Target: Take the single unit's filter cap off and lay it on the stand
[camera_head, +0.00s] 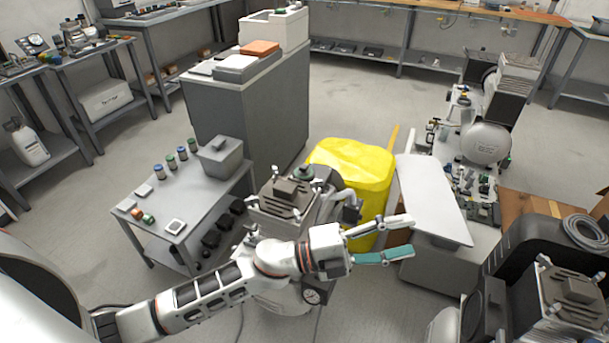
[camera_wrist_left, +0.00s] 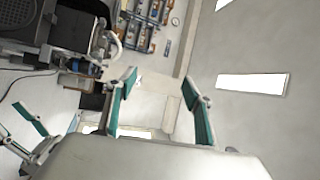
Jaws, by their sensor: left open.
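A compressor (camera_head: 283,198) stands in the middle of the head view, partly hidden behind my left arm. A dark round cap with a green tint (camera_head: 304,172) sits on its top and looks like the filter cap. My left gripper (camera_head: 411,235) is open and empty, to the right of the compressor and apart from it. Its two teal-padded fingers (camera_wrist_left: 161,101) show spread in the left wrist view, with nothing between them. Another teal-fingered gripper, apparently my right (camera_wrist_left: 22,132), is open at the left edge there. Which surface is the stand is unclear.
A low grey table (camera_head: 205,190) at the left holds several small jars and a grey box (camera_head: 220,157). A yellow bin (camera_head: 352,170) is behind the compressor. A pale slab (camera_head: 430,195) is right of my gripper. Other compressors (camera_head: 486,140) stand at the right.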

